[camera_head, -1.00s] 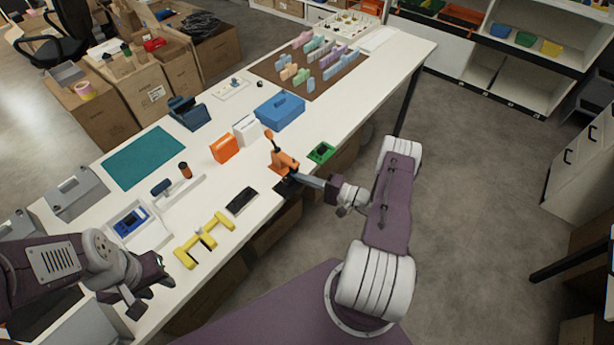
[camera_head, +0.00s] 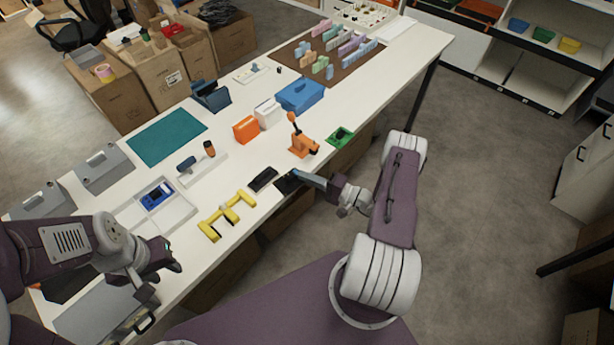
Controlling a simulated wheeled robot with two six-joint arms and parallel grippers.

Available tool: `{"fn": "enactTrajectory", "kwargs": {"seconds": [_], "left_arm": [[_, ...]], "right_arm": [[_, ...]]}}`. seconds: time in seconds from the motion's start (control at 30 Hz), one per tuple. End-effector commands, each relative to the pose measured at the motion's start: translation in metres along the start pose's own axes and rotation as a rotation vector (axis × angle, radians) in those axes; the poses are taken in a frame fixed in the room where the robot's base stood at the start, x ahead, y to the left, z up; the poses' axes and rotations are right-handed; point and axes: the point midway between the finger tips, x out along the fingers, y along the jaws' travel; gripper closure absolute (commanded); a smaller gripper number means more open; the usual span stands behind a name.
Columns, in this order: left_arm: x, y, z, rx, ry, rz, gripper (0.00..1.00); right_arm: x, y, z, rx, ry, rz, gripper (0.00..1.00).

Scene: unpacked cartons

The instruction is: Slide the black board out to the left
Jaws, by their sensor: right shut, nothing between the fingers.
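The black board (camera_head: 285,185) lies flat at the front edge of the white table, left of and in front of the orange toggle clamp (camera_head: 303,144). It is partly hidden by my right gripper (camera_head: 296,175), which is shut and empty with its tips at the board's far right side. I cannot tell whether they touch it. The clamp stands upright with its handle raised, and a gap shows between it and the board. My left gripper (camera_head: 172,259) hangs over the table's front left; its jaw opening is unclear.
A black block (camera_head: 263,179) lies close left of the board. Further left are a yellow bracket (camera_head: 228,215) and a white tray (camera_head: 163,211). A green fixture (camera_head: 340,137) sits right of the clamp. An orange box (camera_head: 246,129) stands behind.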

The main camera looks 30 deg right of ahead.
Motion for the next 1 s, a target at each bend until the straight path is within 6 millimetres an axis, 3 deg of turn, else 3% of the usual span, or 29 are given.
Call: {"fn": "enactTrajectory", "kwargs": {"seconds": [0.17, 0.3, 0.5, 0.7, 1.0], "left_arm": [[0.011, 0.0, 0.001, 0.0, 0.0, 0.0, 0.64], [0.027, -0.001, 0.003, 0.0, 0.0, 0.0, 0.64], [0.028, -0.001, 0.003, 0.0, 0.0, 0.0, 0.64], [0.032, -0.001, 0.003, 0.0, 0.0, 0.0, 0.64], [0.033, -0.001, 0.003, 0.0, 0.0, 0.0, 0.64]], "right_arm": [[-0.003, 0.003, -0.012, -0.005, -0.002, -0.001, 1.0], [-0.007, 0.006, -0.033, -0.007, -0.007, 0.0, 1.0], [-0.058, 0.002, -0.033, -0.001, -0.002, 0.001, 1.0], [-0.096, 0.002, -0.032, -0.001, -0.006, 0.0, 1.0], [-0.107, 0.0, -0.032, 0.0, -0.009, 0.0, 1.0]]}}
